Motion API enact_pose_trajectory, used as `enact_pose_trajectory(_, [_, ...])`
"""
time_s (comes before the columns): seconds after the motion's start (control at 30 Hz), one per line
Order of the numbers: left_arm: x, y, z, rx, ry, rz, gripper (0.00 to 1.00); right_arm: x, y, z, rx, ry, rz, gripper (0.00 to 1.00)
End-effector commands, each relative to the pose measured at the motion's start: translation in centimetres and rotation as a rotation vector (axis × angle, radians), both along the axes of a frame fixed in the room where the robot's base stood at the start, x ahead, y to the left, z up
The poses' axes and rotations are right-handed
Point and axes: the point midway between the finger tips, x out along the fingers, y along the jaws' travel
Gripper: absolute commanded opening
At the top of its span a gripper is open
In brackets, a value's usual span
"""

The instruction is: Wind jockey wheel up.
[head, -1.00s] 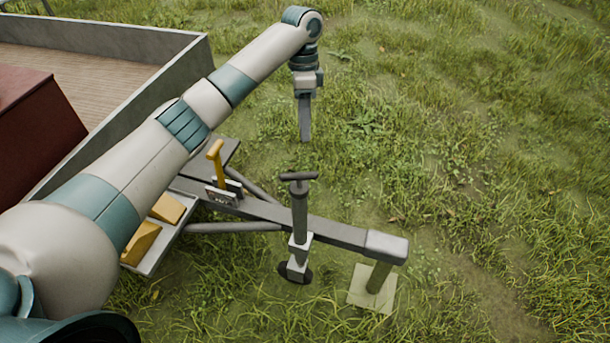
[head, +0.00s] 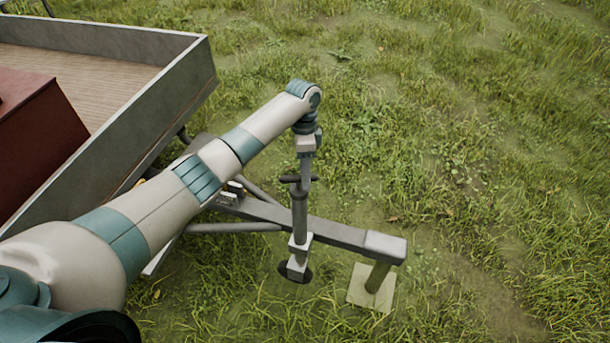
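The jockey wheel (head: 299,215) is an upright dark post clamped to the side of the grey trailer drawbar (head: 345,235). Its dark wheel (head: 295,273) is at the bottom, down at the grass. The handle (head: 287,179) is a short dark crossbar on top of the post. My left gripper (head: 304,177) points straight down at the handle, its fingers overlapping the crossbar's middle. I cannot tell whether the fingers touch or grip it, nor how far apart they are. My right gripper is not in view.
A post on a pale square pad (head: 371,290) stands under the drawbar's front end. The trailer bed with grey side walls (head: 185,85) and a dark red box (head: 40,140) are at the left. Open grass lies to the right.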

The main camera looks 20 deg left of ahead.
Motion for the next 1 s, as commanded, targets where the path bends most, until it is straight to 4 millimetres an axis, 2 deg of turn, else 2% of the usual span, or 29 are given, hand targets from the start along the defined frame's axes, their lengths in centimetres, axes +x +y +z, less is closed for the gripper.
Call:
enact_pose_trajectory(0.2, [-0.3,-0.1,-1.6,0.001,-0.001,0.000,0.37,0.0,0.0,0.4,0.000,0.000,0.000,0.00])
enact_pose_trajectory(0.53, [-0.3,-0.1,-1.9,0.000,-0.001,0.000,0.37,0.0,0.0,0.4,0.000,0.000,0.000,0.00])
enact_pose_trajectory(0.57, [-0.3,-0.1,-1.9,0.000,-0.001,0.000,0.35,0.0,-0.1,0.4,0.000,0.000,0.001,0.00])
enact_pose_trajectory(0.7, [-0.3,-0.1,-1.9,0.000,-0.001,0.000,0.01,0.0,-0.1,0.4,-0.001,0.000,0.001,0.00])
enact_pose_trajectory(1.0, [-0.3,-0.1,-1.8,0.001,-0.001,0.011,0.00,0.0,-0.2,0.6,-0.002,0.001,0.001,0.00])
